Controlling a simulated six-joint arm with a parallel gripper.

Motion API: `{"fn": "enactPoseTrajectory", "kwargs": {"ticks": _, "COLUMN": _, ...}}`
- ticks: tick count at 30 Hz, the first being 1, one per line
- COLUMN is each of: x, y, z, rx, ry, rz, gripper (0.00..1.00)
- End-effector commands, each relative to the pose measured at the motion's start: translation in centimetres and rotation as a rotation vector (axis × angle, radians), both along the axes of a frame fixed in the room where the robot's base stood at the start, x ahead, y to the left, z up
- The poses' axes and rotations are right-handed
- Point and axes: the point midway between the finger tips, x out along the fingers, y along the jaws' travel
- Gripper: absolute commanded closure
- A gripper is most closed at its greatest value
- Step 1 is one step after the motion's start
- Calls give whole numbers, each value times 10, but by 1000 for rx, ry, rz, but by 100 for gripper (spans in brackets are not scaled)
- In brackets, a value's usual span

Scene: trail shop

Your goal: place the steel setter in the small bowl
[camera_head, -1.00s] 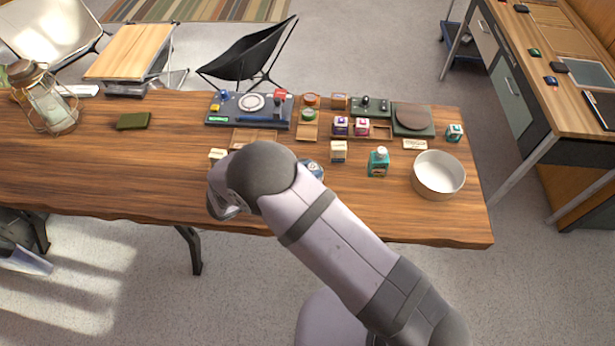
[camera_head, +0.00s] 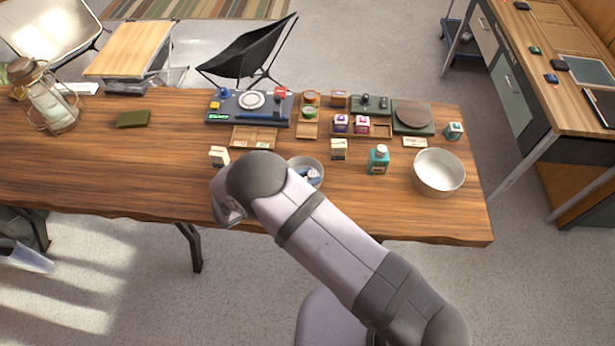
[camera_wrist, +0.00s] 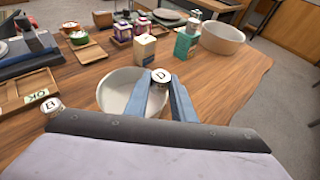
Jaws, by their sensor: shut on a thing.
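The steel setter (camera_wrist: 160,76) looks like a small short cylinder with a pale round top marked D. My gripper (camera_wrist: 161,86) is shut on it, with one blue-grey finger on each side. In the wrist view the setter appears at the right part of the small bowl (camera_wrist: 118,90), overlapping its rim; its height over the bowl is unclear. In the head view the small bowl (camera_head: 305,161) is pale grey and partly hidden behind my arm.
A pale piece marked B (camera_wrist: 52,105) stands left of the bowl. A wooden tray (camera_head: 253,138) is behind it. The table's left side has free room.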

Motion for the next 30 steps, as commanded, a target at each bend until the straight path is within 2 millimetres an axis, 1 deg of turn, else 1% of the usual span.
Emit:
{"fn": "enactPoseTrajectory", "kwargs": {"ticks": 3, "x": 0, "y": 0, "z": -4, "rx": -1, "ry": -1, "rz": 0, "gripper": 100}}
{"fn": "enactPoseTrajectory", "kwargs": {"ticks": 7, "x": 0, "y": 0, "z": -3, "rx": -1, "ry": -1, "rz": 0, "gripper": 100}}
{"fn": "enactPoseTrajectory", "kwargs": {"ticks": 8, "x": 0, "y": 0, "z": -4, "rx": 0, "ry": 0, "rz": 0, "gripper": 73}}
{"fn": "enactPoseTrajectory", "kwargs": {"ticks": 9, "x": 0, "y": 0, "z": -4, "rx": 0, "ry": 0, "rz": 0, "gripper": 63}}
{"fn": "enactPoseTrajectory", "kwargs": {"ticks": 10, "x": 0, "y": 0, "z": -4, "rx": 0, "ry": 0, "rz": 0, "gripper": 59}}
{"fn": "enactPoseTrajectory", "kwargs": {"ticks": 20, "x": 0, "y": 0, "z": -3, "rx": 0, "ry": 0, "rz": 0, "gripper": 59}}
{"fn": "enactPoseTrajectory", "kwargs": {"ticks": 23, "x": 0, "y": 0, "z": 1, "rx": 0, "ry": 0, "rz": 0, "gripper": 59}}
{"fn": "enactPoseTrajectory", "kwargs": {"ticks": 27, "x": 0, "y": 0, "z": 12, "rx": 0, "ry": 0, "rz": 0, "gripper": 59}}
{"fn": "enactPoseTrajectory", "kwargs": {"ticks": 29, "x": -5, "y": 7, "z": 9, "rx": 2, "ry": -1, "rz": 3, "gripper": 59}}
{"fn": "enactPoseTrajectory", "kwargs": {"ticks": 30, "x": -10, "y": 12, "z": 11, "rx": 3, "ry": -2, "rz": 5, "gripper": 59}}
